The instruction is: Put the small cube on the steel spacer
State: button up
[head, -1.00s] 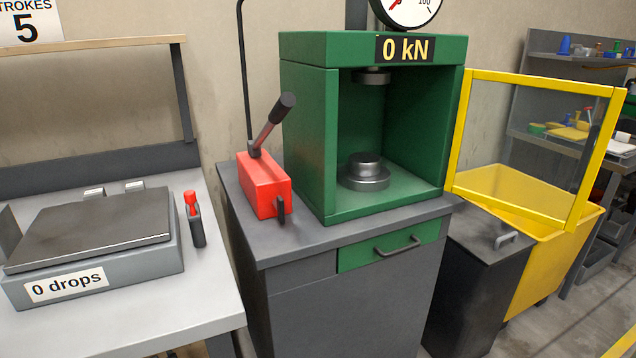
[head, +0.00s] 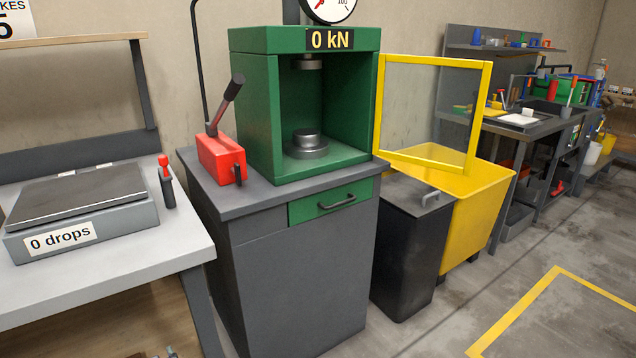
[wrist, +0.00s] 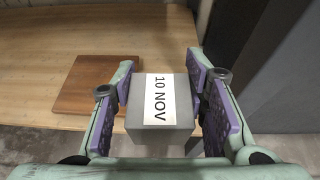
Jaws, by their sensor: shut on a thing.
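In the wrist view my gripper (wrist: 164,98) is shut on a small grey cube (wrist: 148,137) with a white label reading "10 NOV". The purple finger pads press on its left and right sides. The cube is held above a wooden surface, with no contact to it that I can make out. In the head view a round steel spacer (head: 306,138) sits on the lower plate inside the open green press (head: 257,110). Its top is bare. The press display reads "0 kN". My gripper and the cube are not clearly seen in the head view.
A red hand pump (head: 221,158) with a lever stands left of the press. A yellow-framed clear guard (head: 432,157) is swung out to the right, over a yellow bin (head: 478,215). A drop table (head: 85,222) is at left. A brown board (wrist: 90,85) lies on the wood.

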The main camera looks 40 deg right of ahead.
aim_at(305, 131)
jog(key=i+z, duration=0.1)
jog(key=z, duration=0.65)
jog(key=i+z, duration=0.15)
jog(key=z, duration=0.25)
